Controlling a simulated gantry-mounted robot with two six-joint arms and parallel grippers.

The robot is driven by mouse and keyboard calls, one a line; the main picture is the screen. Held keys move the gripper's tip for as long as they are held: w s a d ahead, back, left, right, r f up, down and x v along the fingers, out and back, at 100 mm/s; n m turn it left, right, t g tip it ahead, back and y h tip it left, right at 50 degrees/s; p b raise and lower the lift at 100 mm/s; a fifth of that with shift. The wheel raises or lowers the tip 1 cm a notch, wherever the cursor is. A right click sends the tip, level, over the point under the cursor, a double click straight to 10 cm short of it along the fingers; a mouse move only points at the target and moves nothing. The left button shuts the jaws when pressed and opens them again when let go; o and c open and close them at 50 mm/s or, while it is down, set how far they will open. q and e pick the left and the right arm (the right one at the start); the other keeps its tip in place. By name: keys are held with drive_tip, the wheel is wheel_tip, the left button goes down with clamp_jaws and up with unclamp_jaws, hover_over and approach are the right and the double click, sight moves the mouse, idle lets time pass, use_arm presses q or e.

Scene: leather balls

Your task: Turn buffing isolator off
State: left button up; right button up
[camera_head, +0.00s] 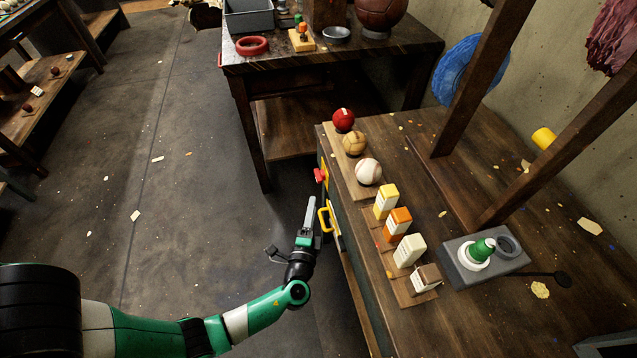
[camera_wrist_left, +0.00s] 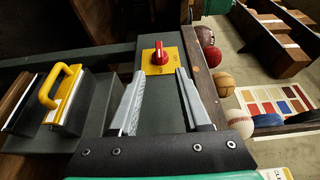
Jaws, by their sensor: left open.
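The buffing isolator (camera_head: 320,175) is a red rotary knob on a yellow plate, on the front side of the workbench. In the left wrist view the red knob (camera_wrist_left: 158,56) shows just beyond my fingertips, between their lines. Its exact on or off position cannot be told. My left gripper (camera_head: 310,206) is open and empty, close to the bench front and short of the knob; its two grey fingers (camera_wrist_left: 160,74) also show apart in the left wrist view. My right gripper is not in view.
A yellow handle (camera_head: 324,218) stands out from the bench front beside my left gripper; it also shows in the wrist view (camera_wrist_left: 50,85).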

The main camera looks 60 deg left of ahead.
sight(317, 179)
use_arm(q)
drive_tip(key=b+x, duration=0.3)
drive_tip(key=x, duration=0.8)
drive_tip(key=shift+a, duration=0.1)
clamp_jaws()
